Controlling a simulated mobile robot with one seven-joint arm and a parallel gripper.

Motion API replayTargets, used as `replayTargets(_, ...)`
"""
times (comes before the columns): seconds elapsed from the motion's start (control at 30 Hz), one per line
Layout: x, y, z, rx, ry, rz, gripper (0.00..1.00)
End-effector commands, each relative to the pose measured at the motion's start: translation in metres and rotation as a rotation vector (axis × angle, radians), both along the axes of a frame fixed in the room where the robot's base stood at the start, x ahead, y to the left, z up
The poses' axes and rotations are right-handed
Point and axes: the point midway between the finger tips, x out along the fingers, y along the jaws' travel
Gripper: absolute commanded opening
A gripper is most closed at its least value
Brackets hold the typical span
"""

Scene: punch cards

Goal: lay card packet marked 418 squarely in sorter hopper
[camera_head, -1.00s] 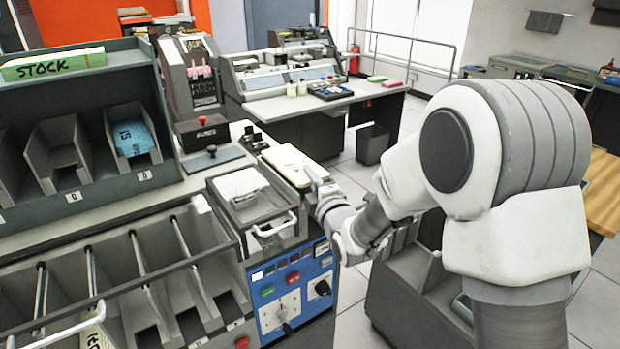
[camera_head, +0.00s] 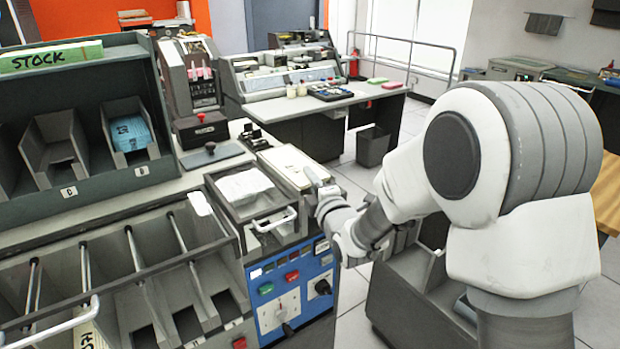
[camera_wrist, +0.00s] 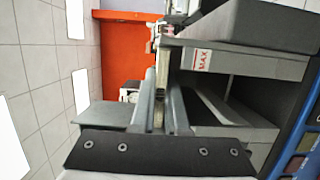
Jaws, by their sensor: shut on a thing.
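A pale cream card packet (camera_head: 290,164) shows at the right end of the sorter top in the head view, beside the tray with the handle. My gripper (camera_head: 316,182) is at its right end. In the wrist view my gripper (camera_wrist: 162,105) has its two grey fingers shut on a thin cream edge of the packet (camera_wrist: 158,118). The mark 418 cannot be read. A grey box wall with a red MAX label (camera_wrist: 203,60) stands just right of the fingers and looks like the sorter hopper. I cannot tell whether the packet rests in it or is above it.
A tray with a handle (camera_head: 275,221) holds a white stack. Pocket bins (camera_head: 205,275) run along the sorter front, left of the blue control panel (camera_head: 291,297). A card rack (camera_head: 100,78) stands behind. My arm covers part of the right side.

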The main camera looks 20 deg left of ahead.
Motion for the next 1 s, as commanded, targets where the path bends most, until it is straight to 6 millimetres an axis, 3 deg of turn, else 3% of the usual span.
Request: replayTargets(1.0,0.000,0.000,-0.059,0.001,-0.002,0.000,0.00)
